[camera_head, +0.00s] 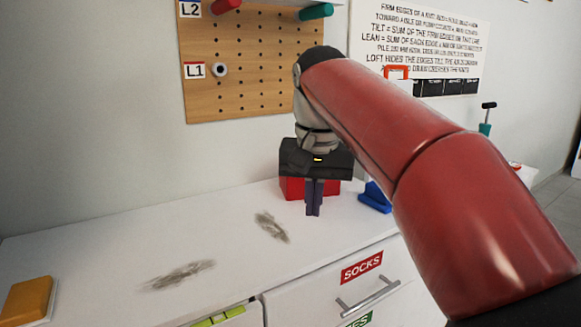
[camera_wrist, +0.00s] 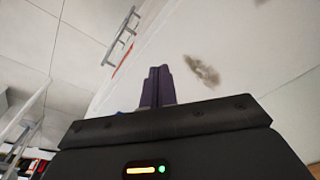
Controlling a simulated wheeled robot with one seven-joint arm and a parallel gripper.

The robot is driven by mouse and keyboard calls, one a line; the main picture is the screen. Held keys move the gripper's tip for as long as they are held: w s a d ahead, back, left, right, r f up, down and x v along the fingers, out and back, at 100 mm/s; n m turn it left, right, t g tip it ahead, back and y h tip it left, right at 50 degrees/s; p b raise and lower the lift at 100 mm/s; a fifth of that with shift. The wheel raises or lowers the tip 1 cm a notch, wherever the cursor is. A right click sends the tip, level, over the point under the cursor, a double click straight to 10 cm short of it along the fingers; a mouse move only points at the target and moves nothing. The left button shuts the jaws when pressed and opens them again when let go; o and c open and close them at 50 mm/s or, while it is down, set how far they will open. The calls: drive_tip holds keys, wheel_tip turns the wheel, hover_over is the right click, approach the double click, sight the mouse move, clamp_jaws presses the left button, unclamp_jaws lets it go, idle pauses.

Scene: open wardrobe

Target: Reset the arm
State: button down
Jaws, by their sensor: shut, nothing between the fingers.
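My gripper (camera_head: 314,209) hangs at the end of my red arm, above the front part of the white dresser top (camera_head: 105,240). Its purple fingers point down and are closed against each other with nothing between them. The fingers also show shut in the wrist view (camera_wrist: 158,72). A red box-like thing (camera_head: 292,188) stands behind the gripper and is partly hidden by it. I cannot tell the exact gap between the fingertips and the surface.
Two grey smudges (camera_head: 271,227) (camera_head: 178,275) mark the top. A yellow-orange block (camera_head: 27,300) lies at the left, a blue object (camera_head: 375,197) right of the gripper. A pegboard (camera_head: 250,65) hangs behind. A drawer labelled SOCKS (camera_head: 362,267) has a protruding handle (camera_head: 368,298).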

drive_tip(key=s+d+f+t, duration=0.2)
drive_tip(key=s+d+f, duration=0.3)
drive_tip(key=s+f, duration=0.4)
drive_tip(key=s+d+f+n+t, duration=0.1)
drive_tip(key=s+d+f+t, duration=0.1)
drive_tip(key=s+d+f, duration=0.4)
drive_tip(key=s+f, duration=0.3)
drive_tip(key=f, duration=0.2)
drive_tip(key=shift+s+d, duration=0.25)
drive_tip(key=shift+d, duration=0.05)
